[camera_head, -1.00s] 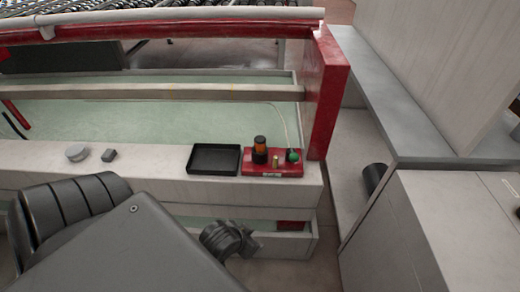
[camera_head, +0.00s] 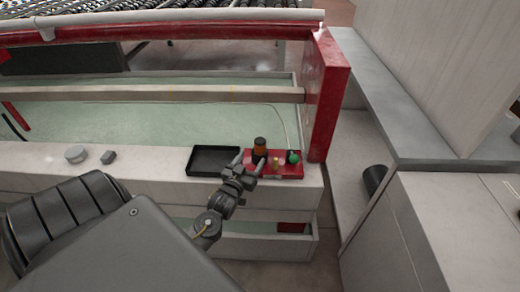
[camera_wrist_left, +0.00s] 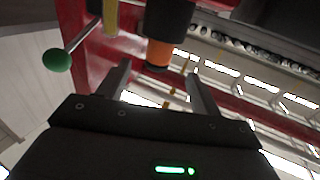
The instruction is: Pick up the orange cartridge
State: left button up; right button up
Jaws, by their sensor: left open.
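The orange cartridge (camera_head: 260,149) stands upright on the red block (camera_head: 290,171), with a black top, an orange band and a dark lower part. My left gripper (camera_head: 250,161) is open and empty, just in front of and slightly left of the cartridge. In the left wrist view the cartridge (camera_wrist_left: 158,53) shows between and beyond the two fingertips of the gripper (camera_wrist_left: 160,85). I cannot tell whether a finger touches it. My right gripper is not in view.
A green knob (camera_head: 293,157) and a small brass piece (camera_head: 276,163) stand on the red block, right of the cartridge. An empty black tray (camera_head: 213,171) lies to the left. A red post (camera_head: 327,95) rises behind on the right. The pale ledge (camera_head: 140,158) is mostly clear farther left.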

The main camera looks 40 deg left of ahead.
aim_at(262, 142)
pick_arm(q)
jog(key=shift+p+x, duration=0.45)
jog(key=shift+x, duration=4.95)
jog(key=shift+r, duration=0.1)
jog(key=c, duration=1.2)
jog(key=shift+o, duration=0.2)
